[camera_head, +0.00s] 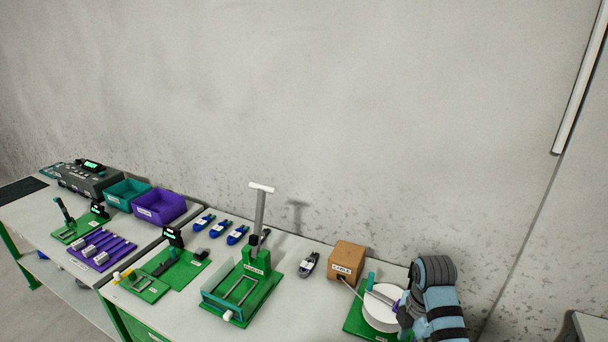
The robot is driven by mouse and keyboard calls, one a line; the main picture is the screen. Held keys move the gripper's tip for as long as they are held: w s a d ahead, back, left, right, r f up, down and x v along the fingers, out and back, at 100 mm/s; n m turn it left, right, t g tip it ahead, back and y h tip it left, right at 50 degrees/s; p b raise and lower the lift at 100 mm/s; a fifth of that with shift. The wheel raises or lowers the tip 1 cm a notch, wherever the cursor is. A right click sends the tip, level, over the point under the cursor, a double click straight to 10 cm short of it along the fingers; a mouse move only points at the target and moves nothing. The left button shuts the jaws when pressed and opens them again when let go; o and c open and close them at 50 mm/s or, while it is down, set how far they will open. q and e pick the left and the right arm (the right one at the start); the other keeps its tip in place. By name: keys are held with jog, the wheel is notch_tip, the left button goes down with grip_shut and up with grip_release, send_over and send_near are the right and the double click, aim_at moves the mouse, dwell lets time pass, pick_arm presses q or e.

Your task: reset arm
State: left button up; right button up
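My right arm, blue-grey with dark ribbed parts, stands at the lower right in the head view. Its end (404,316), dark with a bit of purple, is at the right side of a white spool (381,312). The fingers are too small and covered to show whether they are open or what they touch. The spool sits on a green base (354,320) with a teal post. A thin pale strand runs from the brown box labelled CABLE (347,258) toward the spool. My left gripper is not in view.
A green press (254,269) with a tall T-handle stands left of the box. Several blue tools (220,230), a dark coil (309,264), green fixtures (180,268), a purple bin (160,206) and a teal bin (127,193) occupy the tables. A bare wall is behind.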

jog(key=s+d+f+m+t, duration=0.1)
jog(key=s+f+m, duration=0.3)
jog(key=s+m, duration=0.4)
jog(key=s+f+m+t, duration=0.1)
jog(key=s+f+m, duration=0.4)
jog(key=s, duration=0.4)
jog(key=s+r+m+t, duration=0.25)
jog(key=s+m, duration=0.35)
jog(key=s, duration=0.3)
notch_tip(320, 180, down, 24)
jog(key=s+d+m+g+b, duration=0.1)
jog(key=s+d+g+b, duration=0.1)
jog(key=s+g+b, duration=0.15)
jog(key=s+f+b, duration=0.2)
jog(key=s+f, duration=1)
jog(key=f, duration=0.1)
jog(key=shift+s+d+h, duration=0.15)
jog(key=shift+d+h, duration=0.05)
jog(key=shift+h, duration=0.2)
